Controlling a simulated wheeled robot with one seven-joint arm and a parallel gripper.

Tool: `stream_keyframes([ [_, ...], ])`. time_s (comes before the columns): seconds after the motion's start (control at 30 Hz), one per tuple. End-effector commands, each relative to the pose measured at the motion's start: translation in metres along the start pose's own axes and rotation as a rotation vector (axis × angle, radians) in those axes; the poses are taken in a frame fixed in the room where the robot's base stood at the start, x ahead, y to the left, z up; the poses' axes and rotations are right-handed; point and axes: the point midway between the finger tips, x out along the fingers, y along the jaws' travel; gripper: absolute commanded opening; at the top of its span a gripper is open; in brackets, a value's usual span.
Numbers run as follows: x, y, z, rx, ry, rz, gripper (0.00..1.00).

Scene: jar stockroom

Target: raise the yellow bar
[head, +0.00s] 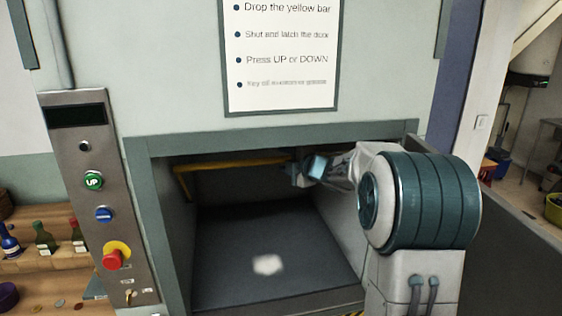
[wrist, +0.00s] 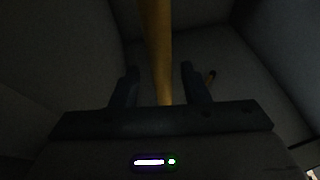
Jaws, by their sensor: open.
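The yellow bar (head: 232,164) runs across the upper part of the lift opening in the head view, with its left end bent down. In the wrist view the yellow bar (wrist: 156,45) runs from the top edge down between the two fingers. My gripper (head: 298,172) reaches into the opening at the bar's right part; in the wrist view my gripper (wrist: 158,85) is open, one finger on each side of the bar, with gaps showing. Whether a finger touches the bar is hard to tell in the dim light.
The lift compartment's dark floor (head: 235,255) is empty. A control panel (head: 98,200) with green, blue and red buttons stands left of the opening. A sign (head: 282,50) hangs above. A shelf with bottles (head: 45,238) is at the far left. An open door (head: 520,250) stands right.

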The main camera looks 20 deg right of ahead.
Motion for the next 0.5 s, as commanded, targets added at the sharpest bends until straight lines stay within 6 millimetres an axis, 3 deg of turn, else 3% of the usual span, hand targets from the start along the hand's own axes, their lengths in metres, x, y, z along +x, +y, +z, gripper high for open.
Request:
stream_keyframes([
  [0.3,-0.065,-0.002,-0.002,-0.003,0.001,0.002,0.41],
  [0.5,-0.097,-0.001,-0.002,-0.004,0.003,0.002,0.41],
])
